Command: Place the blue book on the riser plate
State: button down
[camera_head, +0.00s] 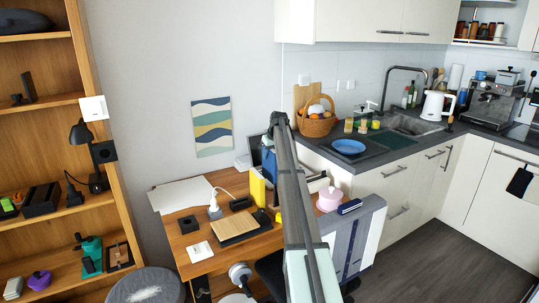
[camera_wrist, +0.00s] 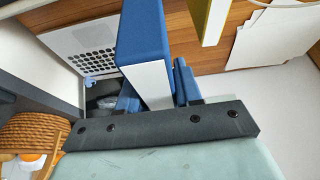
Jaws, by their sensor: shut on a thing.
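In the wrist view, my gripper (camera_wrist: 157,90) is shut on the blue book (camera_wrist: 142,38), with one blue fingertip on each side. The book's pale page edge faces the camera. In the head view, the blue book (camera_head: 270,168) shows upright at the back of the desk, partly hidden by my arm. My gripper is mostly hidden behind the arm there. A flat wood-topped plate with a dark edge (camera_head: 236,229), which looks like the riser plate, lies near the desk's front, left of my arm. I see nothing on it.
A yellow book (camera_head: 257,188) stands close to the blue book, also in the wrist view (camera_wrist: 209,18). A white charger (camera_head: 214,208), black box (camera_head: 188,225) and white card (camera_head: 199,251) surround the plate. A wicker basket (camera_head: 317,125) stands on the counter behind.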

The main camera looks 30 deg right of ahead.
jog(key=a+r, duration=0.4)
jog(key=r, duration=0.2)
jog(key=s+a+f+n+y, duration=0.1)
jog(key=s+a+n, duration=0.1)
jog(key=s+a, duration=0.75)
jog(key=s+a+f+n+y, duration=0.1)
jog(key=s+a+f+n, duration=0.15)
jog(key=s+a, duration=0.7)
jog(key=a+x, duration=0.1)
jog(key=x, duration=0.8)
jog(key=shift+a, duration=0.3)
jog(key=c, duration=0.8)
grip_release()
jog(key=shift+o, duration=0.2)
jog(key=shift+r, duration=0.1)
jog(key=v, duration=1.2)
jog(key=shift+a, duration=0.1)
